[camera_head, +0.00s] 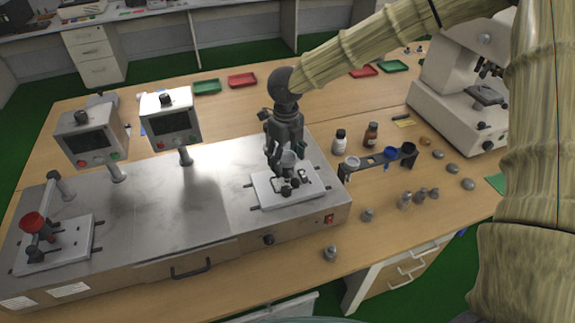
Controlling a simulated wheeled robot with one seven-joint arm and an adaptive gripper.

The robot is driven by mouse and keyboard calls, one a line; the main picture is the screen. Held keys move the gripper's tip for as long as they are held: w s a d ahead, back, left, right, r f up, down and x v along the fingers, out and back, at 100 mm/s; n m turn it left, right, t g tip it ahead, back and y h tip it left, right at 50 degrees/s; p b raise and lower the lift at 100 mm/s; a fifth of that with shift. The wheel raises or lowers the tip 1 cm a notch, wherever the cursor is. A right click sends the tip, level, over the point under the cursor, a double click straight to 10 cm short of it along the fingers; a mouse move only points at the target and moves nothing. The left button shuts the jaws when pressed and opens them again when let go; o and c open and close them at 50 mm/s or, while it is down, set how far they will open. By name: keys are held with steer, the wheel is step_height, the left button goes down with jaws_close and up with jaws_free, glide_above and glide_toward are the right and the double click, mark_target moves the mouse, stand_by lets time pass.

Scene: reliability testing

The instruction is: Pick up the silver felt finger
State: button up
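A silver-grey cup-shaped piece (289,159), which looks like the silver felt finger, sits upright over the white plate (262,192) of the right-hand test station. My gripper (284,163) points down from above, with its fingers around or right beside this piece. The fingers hide part of it, and I cannot tell whether they touch it. Dark clamp parts (287,188) lie just below on the plate. A similar holder with a red top (37,224) stands on the left-hand station.
The metal test bench (190,215) carries two display boxes (171,118) behind the stations. To the right are a dark rack with cups (380,162), two bottles (341,141), several small metal weights (405,200) and a white microscope (450,100). Red and green trays (242,80) lie behind.

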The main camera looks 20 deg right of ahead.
mark_target(287, 159)
steer(key=c, duration=0.7)
steer(key=shift+r, duration=0.15)
step_height(287, 159, up, 10)
steer(key=b, duration=0.2)
steer(key=shift+p, duration=0.35)
stand_by(0.5)
